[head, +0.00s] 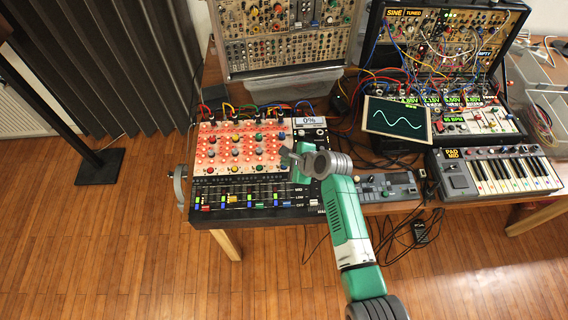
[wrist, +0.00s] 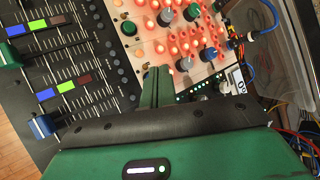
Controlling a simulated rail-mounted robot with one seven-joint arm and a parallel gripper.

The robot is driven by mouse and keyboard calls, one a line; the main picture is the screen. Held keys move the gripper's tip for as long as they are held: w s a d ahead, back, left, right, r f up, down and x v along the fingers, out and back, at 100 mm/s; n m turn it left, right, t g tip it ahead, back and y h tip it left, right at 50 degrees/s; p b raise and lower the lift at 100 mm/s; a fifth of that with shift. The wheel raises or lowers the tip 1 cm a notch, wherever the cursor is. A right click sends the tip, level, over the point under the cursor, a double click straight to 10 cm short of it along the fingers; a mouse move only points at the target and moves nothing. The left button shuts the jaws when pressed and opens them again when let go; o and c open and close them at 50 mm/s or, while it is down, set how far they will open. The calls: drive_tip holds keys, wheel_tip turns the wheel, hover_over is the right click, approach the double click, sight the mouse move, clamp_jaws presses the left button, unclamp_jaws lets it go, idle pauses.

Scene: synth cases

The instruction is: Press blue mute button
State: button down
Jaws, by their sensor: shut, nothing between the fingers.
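The mixer (head: 225,185) lies at the table's left front, with a red-lit knob panel above a black fader section. Several small blue buttons sit beside green and red ones in the fader section; one blue button (wrist: 15,30) shows at the upper left of the wrist view, another blue button (wrist: 22,102) below it. No mute label is readable, so I cannot tell which is meant. My gripper (wrist: 158,72) is shut and empty, its tips over the edge between black section and lit panel, right of these buttons. Contact is unclear. In the head view my gripper (head: 300,166) is over the mixer's right side.
A blue fader cap (wrist: 45,125) and a green fader cap (wrist: 8,55) stand up near the buttons. A small screen (head: 397,118) with a wave, a keyboard (head: 500,172) and a patch-cable synth case (head: 440,45) stand to the right. Cables run behind the mixer.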

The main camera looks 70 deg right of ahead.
sight(287, 169)
wheel_tip(287, 169, up, 6)
drive_tip(key=p, duration=0.6)
